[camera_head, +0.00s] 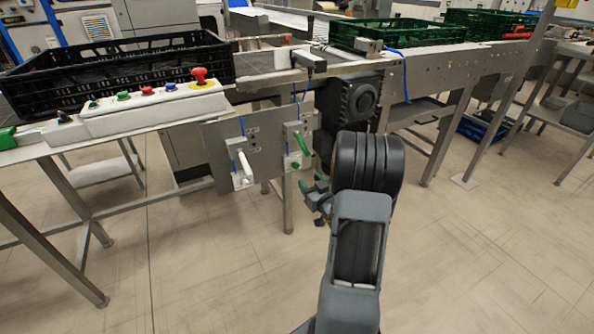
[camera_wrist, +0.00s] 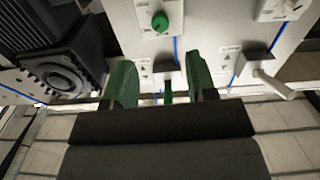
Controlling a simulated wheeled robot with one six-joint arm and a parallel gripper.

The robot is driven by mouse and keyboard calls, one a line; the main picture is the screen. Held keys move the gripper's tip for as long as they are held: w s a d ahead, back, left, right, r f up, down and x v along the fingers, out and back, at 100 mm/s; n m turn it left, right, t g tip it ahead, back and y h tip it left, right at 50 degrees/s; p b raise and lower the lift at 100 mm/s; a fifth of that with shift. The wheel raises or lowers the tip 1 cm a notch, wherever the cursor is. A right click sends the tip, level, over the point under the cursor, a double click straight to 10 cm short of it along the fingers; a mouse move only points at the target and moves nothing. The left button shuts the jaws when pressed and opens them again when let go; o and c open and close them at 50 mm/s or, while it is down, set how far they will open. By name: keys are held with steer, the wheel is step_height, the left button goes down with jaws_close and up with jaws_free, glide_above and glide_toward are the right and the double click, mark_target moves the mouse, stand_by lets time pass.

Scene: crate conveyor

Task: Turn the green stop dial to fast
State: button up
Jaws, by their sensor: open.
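The green stop dial (camera_head: 295,166) is a small round knob on a white plate, low on the grey panel, below a green lever (camera_head: 302,143). In the wrist view the dial (camera_wrist: 160,21) is at the top centre, with small marks around it too small to read. My gripper (camera_head: 316,190) is just right of and below the dial in the head view. In the wrist view its two green fingers (camera_wrist: 162,85) are apart, with nothing held. The green lever (camera_wrist: 168,92) shows in the gap between them, beyond the tips; I cannot tell whether they touch it. The dial is clear of the fingers.
A white lever (camera_head: 245,163) with a white dial (camera_head: 243,181) sits left of the green pair. A dark motor housing (camera_head: 361,98) stands right of the panel. Above are a black crate (camera_head: 120,75) and a button box (camera_head: 155,105). The floor in front is clear.

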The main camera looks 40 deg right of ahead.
mark_target(297, 167)
steer(key=w, duration=0.3)
steer(key=w+b, duration=0.1)
steer(key=w, duration=0.2)
steer(key=w+d, duration=0.1)
steer(key=w, duration=0.2)
steer(key=shift+w+d+b, duration=0.1)
steer(key=shift+w+b, duration=0.15)
steer(key=shift+b, duration=0.05)
steer(key=c, duration=0.9)
steer(key=m+p, duration=0.2)
steer(key=m, duration=0.4)
steer(key=shift+r, duration=0.1)
steer(key=m+p, duration=0.2)
steer(key=m, duration=0.3)
steer(key=shift+d+m, duration=0.1)
steer(key=shift+m, duration=0.5)
